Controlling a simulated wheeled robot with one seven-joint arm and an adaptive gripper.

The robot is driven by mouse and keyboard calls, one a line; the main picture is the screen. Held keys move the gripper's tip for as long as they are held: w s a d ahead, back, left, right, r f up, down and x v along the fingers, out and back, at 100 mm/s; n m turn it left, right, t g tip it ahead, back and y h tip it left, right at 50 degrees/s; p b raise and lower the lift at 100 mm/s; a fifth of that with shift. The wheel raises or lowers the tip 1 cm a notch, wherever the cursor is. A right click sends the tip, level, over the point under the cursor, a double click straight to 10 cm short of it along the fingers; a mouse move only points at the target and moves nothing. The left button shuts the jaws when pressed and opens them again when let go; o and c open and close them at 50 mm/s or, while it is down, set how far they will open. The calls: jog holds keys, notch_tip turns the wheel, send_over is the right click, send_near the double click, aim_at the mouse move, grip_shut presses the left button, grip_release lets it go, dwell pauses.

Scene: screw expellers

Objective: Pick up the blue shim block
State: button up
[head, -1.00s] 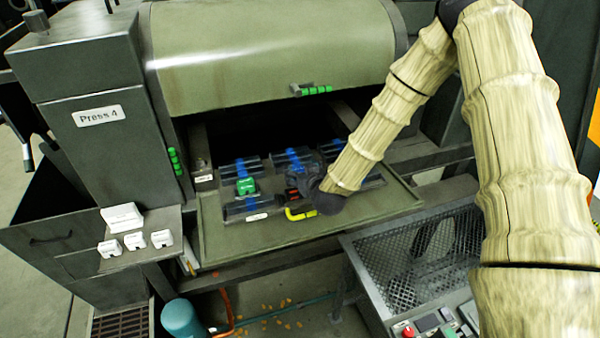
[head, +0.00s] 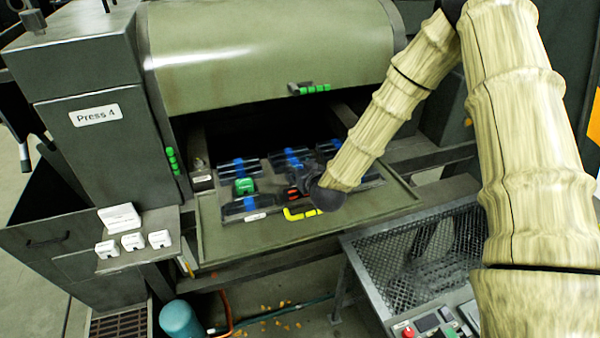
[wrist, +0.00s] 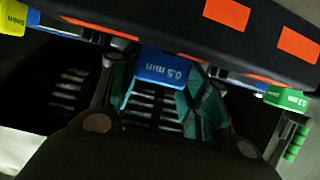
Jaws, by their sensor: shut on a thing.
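The blue shim block (wrist: 165,68), marked 0.5 mm, sits between the two teal-padded fingers of my gripper (wrist: 160,92) in the wrist view. The fingers are shut on it from both sides. In the head view my gripper (head: 300,184) is low over the tray in the press opening, with the dark wrist covering that spot. I cannot make out the held block there. I cannot tell whether it is clear of the tray.
A green block (head: 244,186) is on the tray (head: 225,232), left of my gripper. A yellow piece (head: 302,214) is just in front of it. The raised press cover (head: 270,60) hangs above. Small white blocks (head: 133,241) stand on a side shelf at left.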

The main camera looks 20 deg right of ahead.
notch_tip(320, 180, up, 2)
jog(key=shift+b, duration=0.7)
jog(key=shift+s+a+r+b, duration=0.1)
jog(key=shift+s+a+b, duration=0.05)
jog(key=shift+s+b, duration=0.2)
jog(key=s+a+b, duration=0.1)
jog(key=s, duration=0.3)
jog(key=s+a+b, duration=0.1)
jog(key=s+b, duration=0.1)
jog(key=s, duration=0.2)
jog(key=s+a+r+b, duration=0.1)
jog(key=s+b, duration=0.1)
jog(key=s, duration=0.2)
jog(key=shift+a+r, duration=0.1)
jog(key=shift+a, duration=0.25)
jog(key=shift+s+r+p, duration=0.25)
jog(key=shift+r+p, duration=0.1)
jog(key=s+p, duration=0.1)
jog(key=s+a+p, duration=0.1)
jog(key=p, duration=0.1)
jog(key=shift+f, duration=0.1)
